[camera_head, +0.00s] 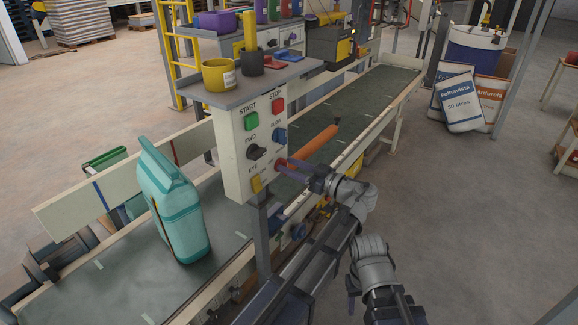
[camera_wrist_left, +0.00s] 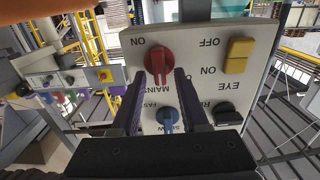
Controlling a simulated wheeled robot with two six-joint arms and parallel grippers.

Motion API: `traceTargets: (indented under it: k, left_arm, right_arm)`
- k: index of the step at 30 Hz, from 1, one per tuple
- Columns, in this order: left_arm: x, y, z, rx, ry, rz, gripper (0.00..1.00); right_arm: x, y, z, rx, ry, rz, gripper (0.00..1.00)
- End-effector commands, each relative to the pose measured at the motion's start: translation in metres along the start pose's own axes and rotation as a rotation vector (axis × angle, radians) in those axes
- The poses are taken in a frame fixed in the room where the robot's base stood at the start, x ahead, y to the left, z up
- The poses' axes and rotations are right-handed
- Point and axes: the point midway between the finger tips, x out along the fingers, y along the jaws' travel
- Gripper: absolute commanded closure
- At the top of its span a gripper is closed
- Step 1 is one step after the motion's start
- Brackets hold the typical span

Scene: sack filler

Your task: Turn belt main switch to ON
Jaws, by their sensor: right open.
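The control panel (camera_head: 240,150) stands over the conveyor. In the left wrist view the panel (camera_wrist_left: 200,95) appears upside down, with the red main switch (camera_wrist_left: 158,62) near its edge, an ON label beside it and MAIN lettering below. The switch's grip looks roughly upright in that picture; its exact setting is hard to tell. My left gripper (camera_wrist_left: 159,78) is open, its fingertips on either side of the red switch in the picture; contact cannot be told. In the head view my left gripper (camera_head: 298,170) is at the panel's lower right edge. My right gripper (camera_head: 380,296) is open and empty, away from the panel.
The yellow EYE switch (camera_wrist_left: 237,55), blue speed knob (camera_wrist_left: 167,119) and black direction knob (camera_wrist_left: 201,149) are close to the main switch. A teal canister (camera_head: 178,210) stands on the conveyor belt (camera_head: 160,290).

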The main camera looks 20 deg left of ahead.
Motion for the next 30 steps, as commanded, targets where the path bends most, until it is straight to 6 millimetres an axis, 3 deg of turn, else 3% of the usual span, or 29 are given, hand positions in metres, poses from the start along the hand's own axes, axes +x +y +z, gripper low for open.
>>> traceTargets:
  k: [2, 11, 30]
  left_arm:
    - [0.0001, -0.0001, 0.0000, 0.000, 0.000, 0.000, 0.66]
    - [0.0001, -0.0001, 0.0000, 0.000, 0.000, 0.000, 1.00]
    - [0.0001, 0.0007, 0.0002, 0.049, 0.000, 0.000, 1.00]
  right_arm:
    - [0.0000, 0.0000, -0.0001, 0.000, 0.000, 0.000, 0.50]
    - [0.0000, 0.0000, -0.0001, 0.000, 0.000, 0.000, 0.50]
    - [0.0001, 0.0000, -0.0001, 0.000, 0.000, 0.000, 0.50]
